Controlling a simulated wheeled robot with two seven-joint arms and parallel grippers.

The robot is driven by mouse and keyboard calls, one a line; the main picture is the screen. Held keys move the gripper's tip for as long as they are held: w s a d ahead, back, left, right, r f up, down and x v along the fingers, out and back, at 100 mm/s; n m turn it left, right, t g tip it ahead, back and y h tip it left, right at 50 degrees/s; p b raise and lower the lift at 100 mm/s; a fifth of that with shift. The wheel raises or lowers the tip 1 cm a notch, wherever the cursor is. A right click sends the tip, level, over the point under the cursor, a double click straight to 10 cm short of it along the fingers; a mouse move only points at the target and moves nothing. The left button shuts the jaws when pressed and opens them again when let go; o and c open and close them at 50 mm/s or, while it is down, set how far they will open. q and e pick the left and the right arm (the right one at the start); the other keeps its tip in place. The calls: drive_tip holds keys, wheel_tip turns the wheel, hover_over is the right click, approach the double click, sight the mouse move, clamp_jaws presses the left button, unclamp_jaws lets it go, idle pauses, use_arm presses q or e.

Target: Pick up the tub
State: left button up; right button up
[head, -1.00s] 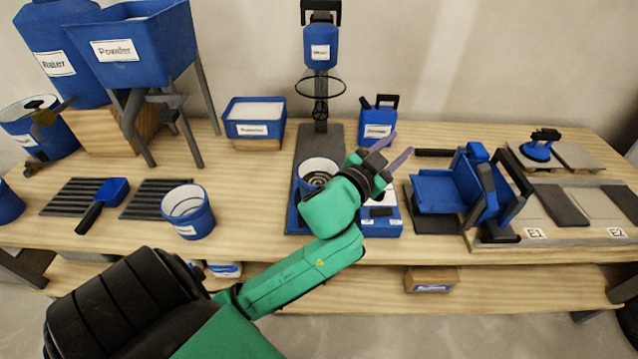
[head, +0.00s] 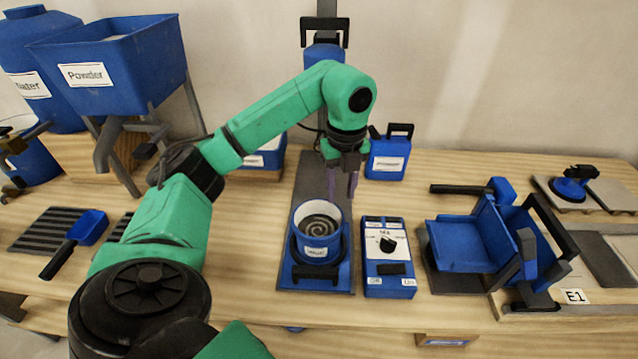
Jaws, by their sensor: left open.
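A blue and white tub (head: 317,247) stands upright on the blue base of the mixer stand (head: 324,174), with a grey spiral-marked mix inside and a small label on its front. My left gripper (head: 341,185) points down, with its purple fingers apart and empty. It is above and slightly behind the tub's rim, to the right of the tub's middle, and appears apart from it. My green left arm hides part of the mixer and the bench to the left. My right gripper is not in view.
A blue control box (head: 387,254) stands close to the tub's right. A blue cradle (head: 462,246) is further right. The Powder hopper (head: 105,70) stands back left, and a scoop (head: 88,228) lies on a ribbed mat. A blue jug (head: 388,158) stands behind.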

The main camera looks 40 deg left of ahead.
sight(339, 213)
use_arm(q)
wheel_tip(339, 213, down, 10)
drive_tip(key=shift+a+f, duration=0.1)
drive_tip(key=shift+f, duration=0.05)
clamp_jaws()
idle(1.4)
